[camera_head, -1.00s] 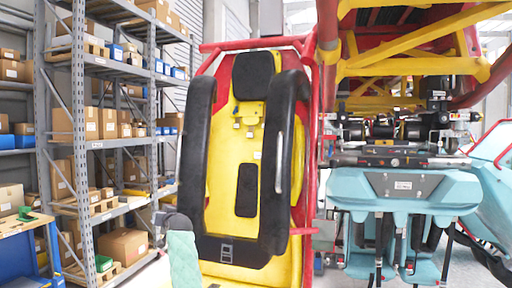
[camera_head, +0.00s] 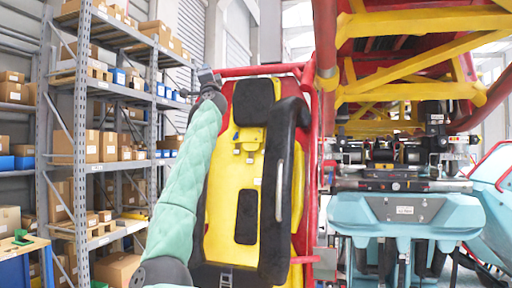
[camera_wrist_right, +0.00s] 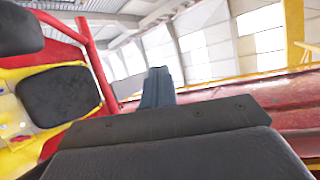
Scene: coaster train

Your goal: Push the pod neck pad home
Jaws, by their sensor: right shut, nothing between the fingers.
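The pod neck pad appears to be the black rounded pad (camera_head: 254,102) at the top of the yellow seat (camera_head: 222,205); I cannot tell how deep it sits. A black pad also shows at the left in the right wrist view (camera_wrist_right: 60,95). My right gripper (camera_head: 207,76) is shut and empty, raised at the upper left of the seat, left of the pad and apart from it. It also shows in the right wrist view (camera_wrist_right: 158,72). My green-sleeved right arm covers the seat's left black restraint. My left gripper is not in view.
A black restraint with a grey handle (camera_head: 281,180) runs down the seat's right side. Red tube framing (camera_head: 325,60) stands close around the seat. A teal car (camera_head: 402,212) is to the right. Shelves with boxes (camera_head: 100,145) stand at the left.

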